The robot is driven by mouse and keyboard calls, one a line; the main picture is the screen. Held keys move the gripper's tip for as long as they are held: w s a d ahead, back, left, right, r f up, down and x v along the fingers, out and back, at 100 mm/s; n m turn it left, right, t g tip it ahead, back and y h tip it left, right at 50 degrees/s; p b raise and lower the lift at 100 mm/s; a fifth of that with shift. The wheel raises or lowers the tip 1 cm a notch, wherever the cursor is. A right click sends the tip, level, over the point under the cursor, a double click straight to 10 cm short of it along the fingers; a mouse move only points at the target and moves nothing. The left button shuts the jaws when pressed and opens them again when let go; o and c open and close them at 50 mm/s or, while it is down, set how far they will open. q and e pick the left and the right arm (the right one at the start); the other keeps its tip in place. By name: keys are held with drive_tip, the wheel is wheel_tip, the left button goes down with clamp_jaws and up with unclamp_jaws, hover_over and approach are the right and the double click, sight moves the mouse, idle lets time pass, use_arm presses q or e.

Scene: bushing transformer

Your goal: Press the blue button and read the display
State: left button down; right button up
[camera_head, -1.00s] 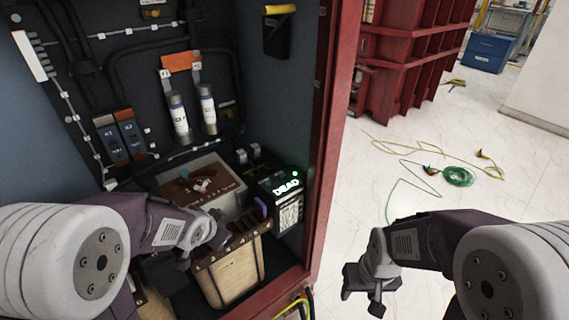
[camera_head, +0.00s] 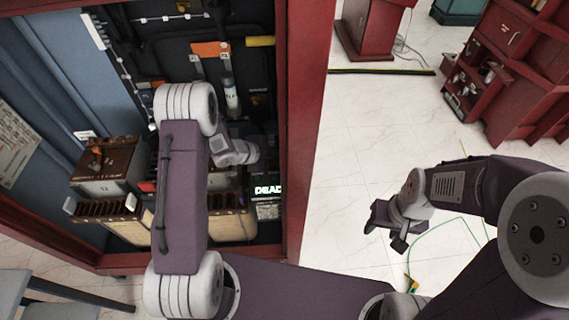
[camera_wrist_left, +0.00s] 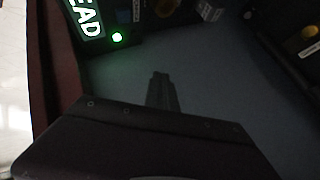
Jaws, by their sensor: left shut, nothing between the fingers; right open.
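The display (camera_head: 268,190) inside the cabinet reads "DEAD" in bright letters. In the left wrist view the display (camera_wrist_left: 86,18) is cut by the top left edge and its last letters "EAD" show beside a lit green lamp (camera_wrist_left: 117,37). I cannot make out a blue button in either view. My left arm reaches into the cabinet, its wrist just above and left of the display; in the head view its fingertips cannot be made out. In the left wrist view my left gripper (camera_wrist_left: 162,92) is a dark, shut, empty shape over a grey surface. My right gripper (camera_head: 385,228) is open and empty outside the cabinet.
The red cabinet frame (camera_head: 306,130) stands close right of my left arm. A brown-topped transformer box (camera_head: 106,165) and a fuse tube (camera_head: 230,95) are inside. A green cable (camera_head: 440,228) lies on the pale floor at right. Red cabinets (camera_head: 515,70) stand behind.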

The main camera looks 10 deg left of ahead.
sight(272, 178)
use_arm(q)
drive_tip(key=shift+n, duration=0.4)
drive_tip(key=f+b, duration=0.2)
drive_tip(key=s+a+f+b, duration=0.1)
drive_tip(key=f, duration=0.2)
drive_tip(key=a+f+b, duration=0.1)
drive_tip(key=f+b, duration=0.1)
drive_tip(key=f, duration=0.1)
drive_tip(key=shift+s+f+b, duration=0.2)
drive_tip(key=shift+s+b, duration=0.1)
drive_tip(key=shift+b, duration=0.05)
use_arm(e)
drive_tip(key=f, duration=0.4)
drive_tip(key=shift+s+a+f, duration=0.1)
drive_tip(key=shift+a, duration=0.2)
idle(1.2)
use_arm(q)
drive_tip(key=shift+f+b, duration=0.3)
drive_tip(key=shift+f, duration=0.1)
use_arm(e)
drive_tip(key=shift+f, duration=0.35)
